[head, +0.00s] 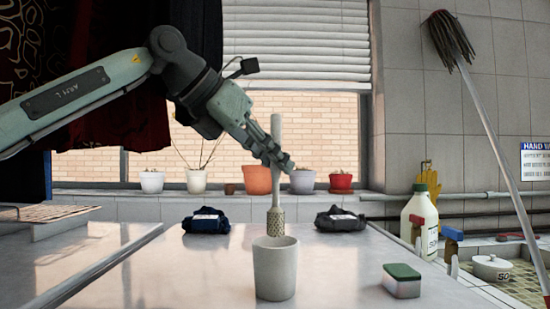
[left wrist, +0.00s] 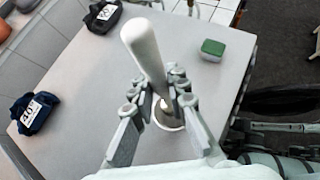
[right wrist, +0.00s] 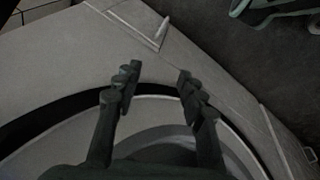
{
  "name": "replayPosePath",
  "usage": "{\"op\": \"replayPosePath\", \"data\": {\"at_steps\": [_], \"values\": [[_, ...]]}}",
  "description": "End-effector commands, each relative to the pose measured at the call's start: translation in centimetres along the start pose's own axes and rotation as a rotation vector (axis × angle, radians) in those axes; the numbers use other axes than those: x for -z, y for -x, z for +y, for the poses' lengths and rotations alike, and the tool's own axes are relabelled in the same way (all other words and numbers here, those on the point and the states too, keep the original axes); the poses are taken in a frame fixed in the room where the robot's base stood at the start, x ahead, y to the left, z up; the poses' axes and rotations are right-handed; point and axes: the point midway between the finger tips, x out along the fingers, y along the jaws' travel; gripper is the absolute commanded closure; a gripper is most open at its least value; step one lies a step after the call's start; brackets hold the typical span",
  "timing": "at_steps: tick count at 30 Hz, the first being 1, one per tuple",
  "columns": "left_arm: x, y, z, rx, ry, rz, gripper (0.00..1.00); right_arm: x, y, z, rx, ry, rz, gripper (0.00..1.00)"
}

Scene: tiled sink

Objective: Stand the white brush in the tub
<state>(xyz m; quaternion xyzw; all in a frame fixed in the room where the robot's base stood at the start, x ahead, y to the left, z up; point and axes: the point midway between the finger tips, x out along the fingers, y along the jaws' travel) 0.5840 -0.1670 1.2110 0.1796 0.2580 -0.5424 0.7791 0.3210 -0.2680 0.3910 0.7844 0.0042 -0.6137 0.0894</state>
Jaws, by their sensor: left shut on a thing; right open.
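The white brush (head: 276,213) hangs upright, its textured head down and its pale handle up. My left gripper (head: 279,160) is shut on the handle, which also shows in the left wrist view (left wrist: 143,45). The pale grey tub (head: 275,270) stands upright on the table, directly below the brush in the head view. The brush's lower end is at the tub's rim there; I cannot tell whether it is above, behind or just inside it. In the left wrist view the tub (left wrist: 168,117) is partly hidden by the fingers. My right gripper (right wrist: 155,85) is open and empty.
A dark blue bundle (head: 206,220) and a dark grey bundle (head: 341,218) lie behind the tub to either side. A green-topped sponge (head: 402,280) lies right of it. A white bottle (head: 420,222) stands farther right. Several pots line the windowsill.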

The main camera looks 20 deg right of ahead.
Motion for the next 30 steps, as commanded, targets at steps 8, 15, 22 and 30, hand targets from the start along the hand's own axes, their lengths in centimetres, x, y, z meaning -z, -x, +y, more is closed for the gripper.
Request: {"op": "replayPosePath", "data": {"at_steps": [8,15,22,30], "values": [[1.2,-0.9,0.0,0.000,0.000,0.000,1.00,1.0,1.8,0.4,-0.011,0.001,0.013,0.60],[2.1,-1.6,0.0,0.000,0.000,0.000,1.00,1.6,3.6,0.8,-0.024,0.003,0.022,0.60],[3.0,-2.3,0.0,0.000,0.000,0.000,1.00,1.9,5.4,1.1,-0.035,0.004,0.028,0.60],[4.0,-3.0,0.0,0.000,0.000,0.000,1.00,2.2,7.5,1.4,-0.047,0.005,0.037,0.60]]}}
